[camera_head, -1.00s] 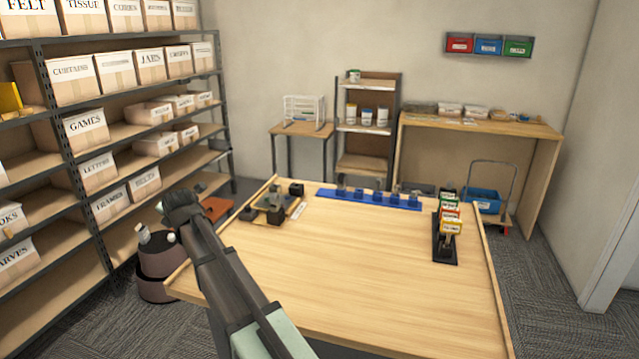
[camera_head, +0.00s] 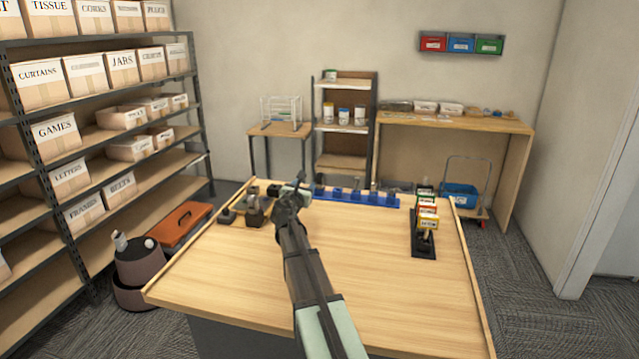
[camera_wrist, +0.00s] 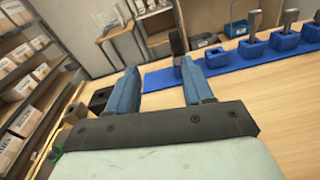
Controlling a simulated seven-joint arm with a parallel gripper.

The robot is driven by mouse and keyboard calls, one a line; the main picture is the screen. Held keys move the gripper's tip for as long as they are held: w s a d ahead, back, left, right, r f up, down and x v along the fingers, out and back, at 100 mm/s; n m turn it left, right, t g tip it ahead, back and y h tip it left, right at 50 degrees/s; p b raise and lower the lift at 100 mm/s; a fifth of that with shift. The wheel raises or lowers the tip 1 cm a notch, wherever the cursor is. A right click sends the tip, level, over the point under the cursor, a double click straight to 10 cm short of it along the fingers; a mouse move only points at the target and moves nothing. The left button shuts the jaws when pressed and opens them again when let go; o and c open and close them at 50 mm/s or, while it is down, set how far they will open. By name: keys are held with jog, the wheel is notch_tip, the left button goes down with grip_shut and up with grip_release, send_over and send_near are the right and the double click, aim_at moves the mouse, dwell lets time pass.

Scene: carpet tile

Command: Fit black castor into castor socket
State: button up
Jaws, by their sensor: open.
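My gripper (camera_head: 294,188) is over the far left part of the table. In the wrist view its two blue fingers (camera_wrist: 160,78) are apart with nothing held between them. A dark upright piece (camera_wrist: 177,45), possibly the black castor, stands by the left end of a blue strip (camera_wrist: 158,78), beyond the fingertips. The strip (camera_head: 380,198) also carries several blue blocks, some with grey stems. Left of my gripper is a group of black blocks (camera_head: 254,214), also in the wrist view (camera_wrist: 99,98). My arm partly hides it, and I cannot tell which part is the castor socket.
A black rack (camera_head: 424,243) with coloured cards stands at the table's right. The middle and front of the wooden table (camera_head: 390,290) are clear.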

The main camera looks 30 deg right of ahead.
aim_at(318, 181)
jog(key=shift+n+t+h, duration=0.3)
jog(key=shift+n, duration=0.5)
jog(key=d+f, duration=0.1)
jog(key=s+d+f, duration=0.1)
jog(key=shift+s+d+f, duration=0.2)
jog(key=shift+s+f, duration=0.1)
jog(key=shift+f, duration=0.1)
jog(key=x, duration=0.8)
jog(key=shift+w+d+f, duration=0.1)
jog(key=shift+w+d, duration=0.05)
jog(key=shift+w, duration=0.1)
jog(key=shift+x, duration=2.6)
jog(key=shift+f, duration=0.15)
grip_shut()
